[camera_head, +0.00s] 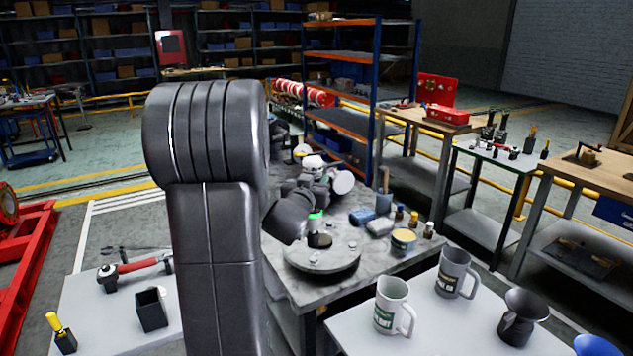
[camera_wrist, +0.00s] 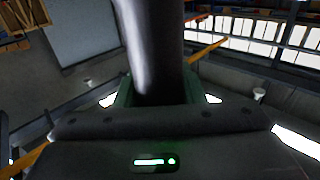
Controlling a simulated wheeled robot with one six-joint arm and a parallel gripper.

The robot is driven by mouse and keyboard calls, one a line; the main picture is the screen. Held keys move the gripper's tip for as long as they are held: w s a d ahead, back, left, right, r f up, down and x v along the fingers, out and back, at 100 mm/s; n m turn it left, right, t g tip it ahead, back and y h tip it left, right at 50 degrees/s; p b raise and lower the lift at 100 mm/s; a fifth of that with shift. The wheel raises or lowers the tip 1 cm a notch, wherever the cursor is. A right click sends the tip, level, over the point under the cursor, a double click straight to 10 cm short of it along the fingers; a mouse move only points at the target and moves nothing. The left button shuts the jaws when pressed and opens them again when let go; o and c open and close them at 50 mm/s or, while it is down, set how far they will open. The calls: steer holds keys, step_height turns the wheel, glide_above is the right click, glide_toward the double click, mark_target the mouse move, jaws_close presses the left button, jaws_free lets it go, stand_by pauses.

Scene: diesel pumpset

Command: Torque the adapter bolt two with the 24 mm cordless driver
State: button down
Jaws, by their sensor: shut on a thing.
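In the wrist view a dark cylindrical body (camera_wrist: 152,45), which looks like the driver, stands between the jaws of my gripper (camera_wrist: 157,95). The gripper is shut on it. Its working end and size marking cannot be made out. A green indicator glows on the dark housing below. In the head view my large dark arm link hides much of the middle, and I cannot make out the gripper clearly there. A round grey plate (camera_head: 335,262) with small parts lies on the grey stone-topped bench (camera_head: 395,272). Adapter bolt two cannot be picked out in either view.
A white table at left holds a red-and-black tool (camera_head: 132,267), a black open box (camera_head: 152,310) and a yellow-handled tool (camera_head: 56,324). Mugs (camera_head: 391,305) stand on the front right table. A tin (camera_head: 403,241) and small bottles crowd the bench's right side. Shelving (camera_head: 345,60) stands behind.

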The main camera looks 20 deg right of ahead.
steer(key=shift+f+b, duration=2.2)
steer(key=shift+b, duration=0.05)
steer(key=shift+f+b, duration=0.15)
steer(key=shift+b, duration=0.15)
steer(key=shift+f+b, duration=0.35)
steer(key=shift+s+f+b, duration=0.1)
steer(key=shift+f+b, duration=0.25)
steer(key=shift+f, duration=0.05)
stand_by(1.6)
steer(key=shift+r, duration=0.1)
